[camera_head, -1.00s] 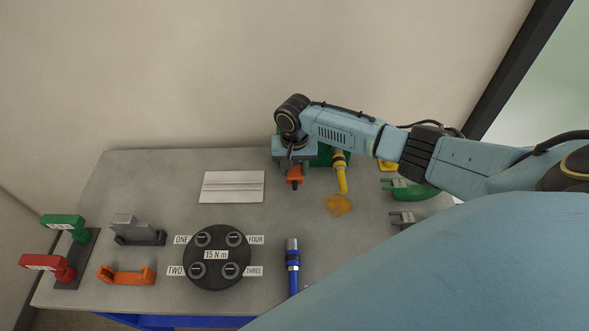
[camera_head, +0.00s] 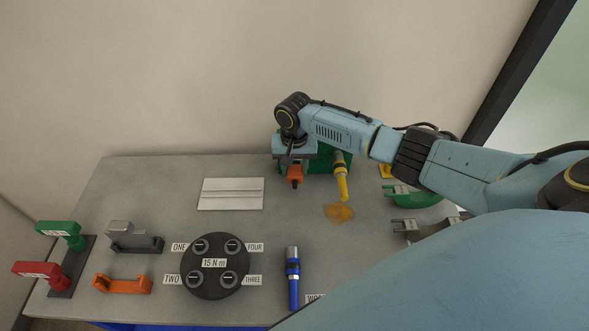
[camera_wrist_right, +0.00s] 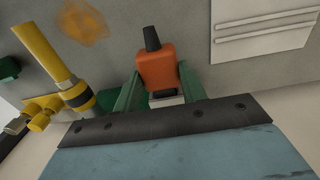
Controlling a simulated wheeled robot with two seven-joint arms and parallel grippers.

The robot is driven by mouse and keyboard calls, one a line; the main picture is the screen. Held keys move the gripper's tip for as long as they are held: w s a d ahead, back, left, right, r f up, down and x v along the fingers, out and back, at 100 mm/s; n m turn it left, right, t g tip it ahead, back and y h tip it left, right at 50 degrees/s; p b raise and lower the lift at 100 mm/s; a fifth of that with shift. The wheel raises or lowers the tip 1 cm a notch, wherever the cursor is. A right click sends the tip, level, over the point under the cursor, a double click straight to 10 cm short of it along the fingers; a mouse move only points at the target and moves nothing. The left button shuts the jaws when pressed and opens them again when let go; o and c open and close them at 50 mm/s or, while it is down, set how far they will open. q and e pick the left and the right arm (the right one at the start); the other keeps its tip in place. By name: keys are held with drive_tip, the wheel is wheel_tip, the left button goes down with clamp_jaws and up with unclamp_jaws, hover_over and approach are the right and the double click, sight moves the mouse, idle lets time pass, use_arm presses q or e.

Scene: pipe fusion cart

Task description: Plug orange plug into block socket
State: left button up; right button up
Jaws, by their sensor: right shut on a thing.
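The orange plug (camera_head: 295,174) is at the back of the grey table, under my right gripper (camera_head: 294,166). In the right wrist view the orange plug (camera_wrist_right: 160,68) sits between the two green fingers of my right gripper (camera_wrist_right: 160,88), which is shut on it. A dark tip on the plug points away from the palm. A green block (camera_head: 322,158) stands right beside the gripper and is partly hidden by the arm. My left gripper is not in view.
A yellow-handled tool (camera_head: 341,178) leans by the green block, near an orange stain (camera_head: 338,213). A pale grooved plate (camera_head: 231,194) lies left of the plug. A black disc (camera_head: 214,266) and a blue cylinder (camera_head: 293,278) are nearer the front. The wall is close behind.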

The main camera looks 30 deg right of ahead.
drive_tip(key=shift+w+d, duration=0.15)
drive_tip(key=shift+w, duration=0.15)
drive_tip(key=o, duration=1.1)
wheel_tip(320, 180, up, 13)
drive_tip(key=shift+r, duration=0.2)
